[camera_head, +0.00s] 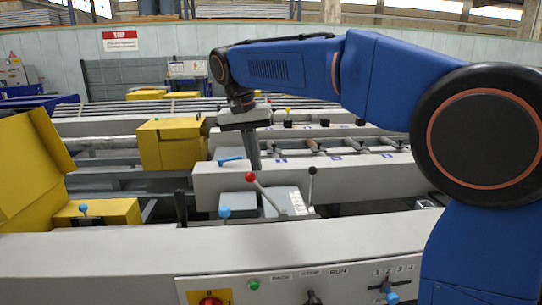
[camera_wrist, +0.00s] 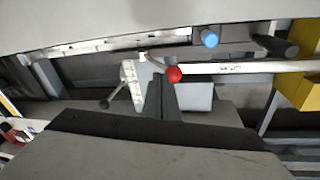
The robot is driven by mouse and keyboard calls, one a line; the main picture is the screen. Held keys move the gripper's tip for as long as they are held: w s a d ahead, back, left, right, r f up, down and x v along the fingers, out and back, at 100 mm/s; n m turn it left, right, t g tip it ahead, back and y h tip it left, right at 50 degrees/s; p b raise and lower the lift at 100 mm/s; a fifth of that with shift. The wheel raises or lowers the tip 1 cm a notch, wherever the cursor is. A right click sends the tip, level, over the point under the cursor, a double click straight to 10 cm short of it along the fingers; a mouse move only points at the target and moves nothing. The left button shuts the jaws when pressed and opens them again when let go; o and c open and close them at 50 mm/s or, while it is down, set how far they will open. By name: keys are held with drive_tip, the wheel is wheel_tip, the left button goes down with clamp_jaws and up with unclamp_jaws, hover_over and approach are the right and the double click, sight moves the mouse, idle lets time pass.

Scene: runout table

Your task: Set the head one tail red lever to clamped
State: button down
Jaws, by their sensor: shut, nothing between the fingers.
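The red-knobbed lever (camera_head: 250,177) rises from a grey housing (camera_head: 292,200) on the near machine head, its shaft tilted so the knob leans left. Its red ball also shows in the wrist view (camera_wrist: 174,74), at the tip of my fingers. My gripper (camera_head: 254,166) points down just above the red ball in the head view. It is shut and holds nothing. Whether the fingers touch the ball cannot be told. In the wrist view the fingers (camera_wrist: 161,95) hide part of the lever's surroundings. No clamped marking is readable.
A black-knobbed lever (camera_head: 312,172) stands right of the red one. Blue knobs (camera_head: 224,212) and a dark post (camera_head: 181,208) stand to the left. Yellow housings (camera_head: 172,145) lie beyond. A control panel (camera_head: 300,290) fills the front edge. A grey beam (camera_head: 330,180) runs behind the levers.

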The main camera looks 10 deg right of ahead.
sight(246, 176)
drive_tip(key=shift+a+f, duration=0.25)
drive_tip(key=shift+a, duration=0.3)
drive_tip(key=shift+a+f, duration=0.25)
drive_tip(key=shift+a, duration=0.25)
drive_tip(key=shift+s+a+f, duration=0.1)
drive_tip(key=shift+a+f, duration=0.35)
drive_tip(key=shift+a, duration=0.05)
drive_tip(key=shift+d+r, duration=0.35)
drive_tip(key=shift+r, duration=0.25)
drive_tip(key=s+a+r, duration=0.1)
drive_tip(key=a+r, duration=0.4)
drive_tip(key=r, duration=0.5)
drive_tip(key=shift+s+r, duration=0.2)
drive_tip(key=shift+s, duration=0.05)
